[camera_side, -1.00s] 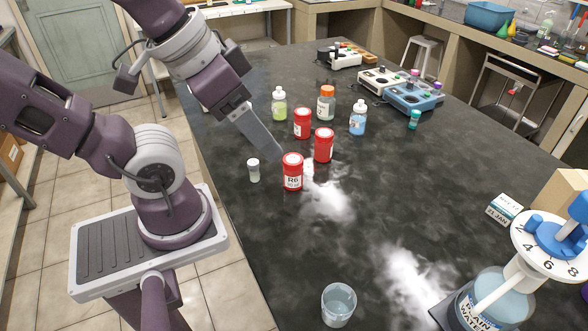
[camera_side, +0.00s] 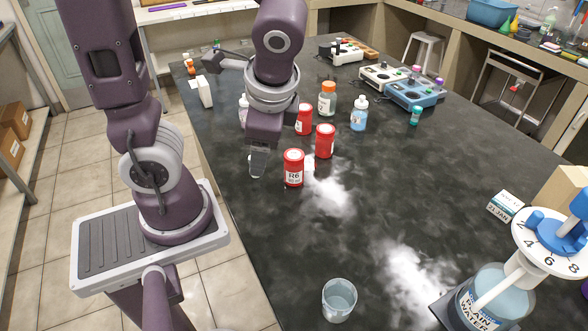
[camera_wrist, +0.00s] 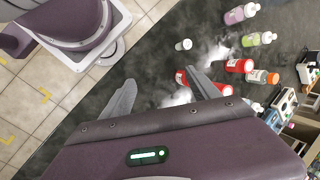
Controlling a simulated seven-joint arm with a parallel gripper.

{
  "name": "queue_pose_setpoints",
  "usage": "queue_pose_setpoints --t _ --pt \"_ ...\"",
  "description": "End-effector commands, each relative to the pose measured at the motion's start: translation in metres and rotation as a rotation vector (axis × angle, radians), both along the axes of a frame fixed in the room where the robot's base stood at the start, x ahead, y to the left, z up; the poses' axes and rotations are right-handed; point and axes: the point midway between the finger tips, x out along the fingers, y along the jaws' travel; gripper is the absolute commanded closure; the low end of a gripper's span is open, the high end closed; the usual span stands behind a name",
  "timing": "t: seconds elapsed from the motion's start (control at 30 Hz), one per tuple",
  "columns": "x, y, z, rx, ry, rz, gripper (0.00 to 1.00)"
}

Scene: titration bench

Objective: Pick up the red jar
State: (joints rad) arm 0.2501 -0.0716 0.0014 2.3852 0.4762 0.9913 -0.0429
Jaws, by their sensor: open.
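Three red jars stand upright on the dark bench in the side view: a front one labelled R6 (camera_side: 293,168), one behind it to the right (camera_side: 325,141), and one farther back (camera_side: 304,120), partly covered by my arm. My gripper (camera_side: 258,174) points down just left of the front jar, apart from it in the picture. In the wrist view my gripper (camera_wrist: 160,77) has its two fingers spread with nothing between them. One red jar (camera_wrist: 181,77) there is partly hidden by the right finger. Two more red jars (camera_wrist: 239,66) (camera_wrist: 223,89) lie to the right.
A small white-capped vial (camera_wrist: 183,45) stands near the jars; my gripper mostly hides it in the side view. An orange-capped bottle (camera_side: 327,99) and a blue bottle (camera_side: 359,114) stand behind. A glass beaker (camera_side: 339,299) is at the front.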

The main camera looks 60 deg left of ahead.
Motion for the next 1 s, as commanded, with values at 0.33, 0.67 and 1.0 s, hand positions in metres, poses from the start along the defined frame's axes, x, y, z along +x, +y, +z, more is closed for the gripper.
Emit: queue_pose_setpoints --t 0.33,0.67,1.0 --pt "0.076 0.032 -0.110 0.679 0.575 -0.813 0.30" --pt "0.099 0.042 -0.154 0.827 0.680 -1.049 0.30" --pt "0.109 0.090 -0.177 0.824 0.679 -1.046 0.30"
